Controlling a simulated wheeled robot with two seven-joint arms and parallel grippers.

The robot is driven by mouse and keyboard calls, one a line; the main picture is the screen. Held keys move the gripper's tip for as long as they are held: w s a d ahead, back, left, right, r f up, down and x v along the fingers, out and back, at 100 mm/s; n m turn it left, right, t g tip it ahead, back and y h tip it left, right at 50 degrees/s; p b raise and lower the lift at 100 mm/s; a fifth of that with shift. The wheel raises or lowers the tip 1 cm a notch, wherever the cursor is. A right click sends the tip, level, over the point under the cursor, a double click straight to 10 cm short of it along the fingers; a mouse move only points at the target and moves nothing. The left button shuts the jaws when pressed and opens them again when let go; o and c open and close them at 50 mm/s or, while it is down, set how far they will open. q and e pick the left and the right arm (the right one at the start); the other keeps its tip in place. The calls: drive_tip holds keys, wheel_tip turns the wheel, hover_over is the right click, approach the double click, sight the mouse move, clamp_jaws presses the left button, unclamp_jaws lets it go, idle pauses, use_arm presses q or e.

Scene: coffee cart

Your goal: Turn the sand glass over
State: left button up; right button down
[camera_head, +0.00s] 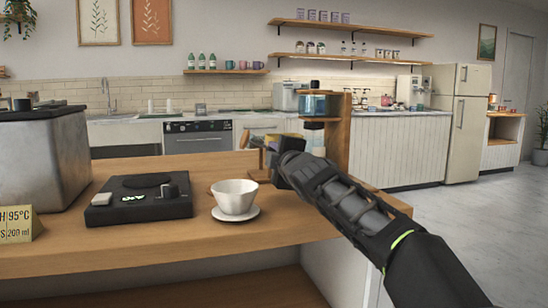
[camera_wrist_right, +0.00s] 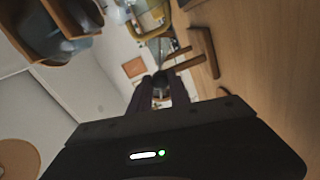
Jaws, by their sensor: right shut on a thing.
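My right gripper (camera_wrist_right: 161,92) reaches over the counter from the right and is shut on a small dark thing between its fingertips. This appears to be the sand glass, but the fingers and arm hide most of it and I cannot make out glass or sand. Wooden pieces (camera_wrist_right: 203,52) stand on the counter just beyond the fingertips in the wrist view. In the head view, the right gripper (camera_head: 287,165) is behind the white cup and in front of the wooden tower. My left gripper is not in view.
A white cup (camera_head: 236,196) on a saucer (camera_head: 236,214) stands close left of the gripper. A black scale (camera_head: 140,206) and a metal box (camera_head: 42,160) are further left. A wooden tower (camera_head: 341,135) with a blue vessel (camera_head: 314,105) stands close behind.

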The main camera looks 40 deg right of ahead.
drive_tip(key=m+b, duration=0.1)
drive_tip(key=m, duration=0.4)
drive_tip(key=shift+f+b, duration=0.1)
drive_tip(key=shift+b, duration=0.25)
drive_tip(key=c, duration=1.2)
unclamp_jaws()
drive_tip(key=shift+c, duration=0.2)
drive_tip(key=shift+s+a+b, duration=0.2)
drive_tip(key=shift+s+b, duration=0.1)
drive_tip(key=shift+s, duration=0.3)
drive_tip(key=v, duration=0.6)
drive_tip(key=shift+s+a+b, duration=0.15)
drive_tip(key=shift+s+b, duration=0.1)
drive_tip(key=shift+b, duration=0.15)
